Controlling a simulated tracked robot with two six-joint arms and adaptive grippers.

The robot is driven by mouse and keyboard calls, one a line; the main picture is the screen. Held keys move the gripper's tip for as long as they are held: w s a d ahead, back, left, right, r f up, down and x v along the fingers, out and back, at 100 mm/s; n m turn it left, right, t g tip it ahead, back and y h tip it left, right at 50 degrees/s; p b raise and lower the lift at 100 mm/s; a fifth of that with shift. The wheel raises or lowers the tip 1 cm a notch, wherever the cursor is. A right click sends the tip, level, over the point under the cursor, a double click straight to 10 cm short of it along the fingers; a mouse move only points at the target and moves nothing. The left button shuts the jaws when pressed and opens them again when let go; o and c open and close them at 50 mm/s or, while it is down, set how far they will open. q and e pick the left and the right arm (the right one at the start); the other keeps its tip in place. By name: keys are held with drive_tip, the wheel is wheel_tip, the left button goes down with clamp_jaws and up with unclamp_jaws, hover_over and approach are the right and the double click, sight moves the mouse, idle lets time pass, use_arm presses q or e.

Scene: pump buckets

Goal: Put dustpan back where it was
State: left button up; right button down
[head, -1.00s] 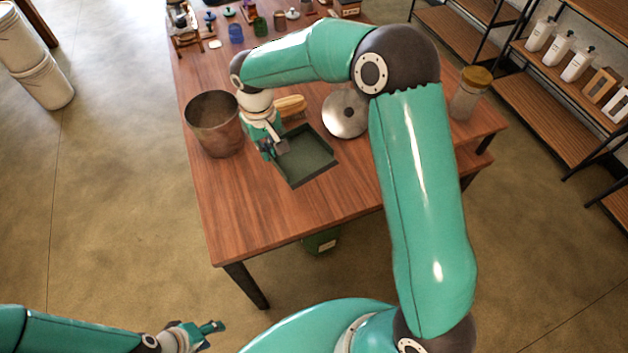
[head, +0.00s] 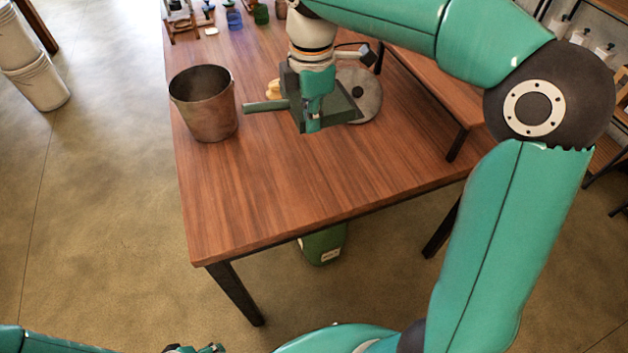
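The dark green dustpan (head: 343,108) is over the table beside the metal disc, with its handle (head: 262,107) pointing left toward the bucket. My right gripper (head: 314,112) reaches down in front of the dustpan and appears shut on it where the handle meets the pan. The gripper hides that joint, and I cannot tell how far the pan is above the tabletop. My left gripper (head: 200,349) shows only partly at the bottom edge, far from the table, and its fingers are cut off.
A rusty metal bucket (head: 204,112) stands left of the dustpan handle. A round metal disc (head: 368,92) lies behind the pan, and a yellowish object (head: 272,89) is partly hidden. The front of the wooden table (head: 300,190) is clear. A green container (head: 325,245) stands underneath.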

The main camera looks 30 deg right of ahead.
sight(312, 191)
wheel_tip(312, 191, down, 19)
drive_tip(key=shift+f+b, duration=0.2)
drive_tip(key=shift+b, duration=0.9)
drive_tip(key=shift+f, duration=0.15)
drive_tip(key=c, duration=1.3)
unclamp_jaws()
wheel_tip(312, 191, up, 12)
drive_tip(key=shift+s+r+p, duration=0.1)
drive_tip(key=shift+r+p, duration=0.1)
drive_tip(key=shift+p, duration=0.5)
drive_tip(key=shift+s+f, duration=0.1)
